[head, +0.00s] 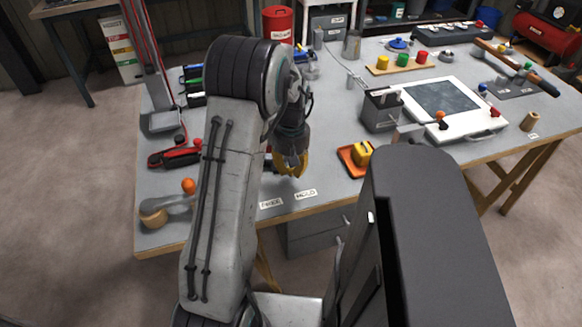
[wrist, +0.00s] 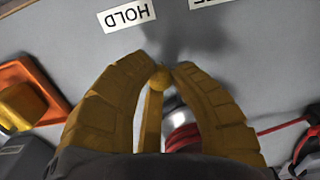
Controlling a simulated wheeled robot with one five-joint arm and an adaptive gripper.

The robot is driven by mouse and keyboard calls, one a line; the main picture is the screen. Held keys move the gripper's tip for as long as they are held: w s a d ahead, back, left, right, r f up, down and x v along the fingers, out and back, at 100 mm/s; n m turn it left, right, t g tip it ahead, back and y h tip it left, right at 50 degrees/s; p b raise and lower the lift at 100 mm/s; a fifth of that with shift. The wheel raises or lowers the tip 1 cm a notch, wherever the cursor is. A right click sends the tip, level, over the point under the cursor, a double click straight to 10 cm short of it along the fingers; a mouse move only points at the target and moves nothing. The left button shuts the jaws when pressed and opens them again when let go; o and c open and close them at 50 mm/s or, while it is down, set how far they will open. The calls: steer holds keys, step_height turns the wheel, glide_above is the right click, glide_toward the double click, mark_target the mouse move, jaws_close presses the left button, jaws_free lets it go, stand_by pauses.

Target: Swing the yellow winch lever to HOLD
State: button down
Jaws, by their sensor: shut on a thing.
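The yellow winch lever (wrist: 153,115) shows in the wrist view as a slim bar ending in a round knob (wrist: 160,78). My gripper (wrist: 164,70) is shut on that knob, with its yellow fingers either side. The lever's base is hidden behind my gripper. A red and silver drum (wrist: 182,130) sits beside the lever, between the fingers. The HOLD label (wrist: 127,15) lies beyond the fingertips to the left, and a second, cut-off label (wrist: 208,2) lies to the right. In the head view my gripper (head: 291,172) is just behind the HOLD label (head: 306,195) and hides the lever.
An orange tray (head: 346,160) with a yellow block stands close to the right of my gripper. A grey box (head: 381,113) is behind it. An orange-knobbed lever (head: 178,204) is at the table's left front. The table's front edge is close.

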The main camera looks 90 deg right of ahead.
steer(key=c, duration=1.1)
jaws_free()
step_height(320, 180, up, 12)
stand_by(0.5)
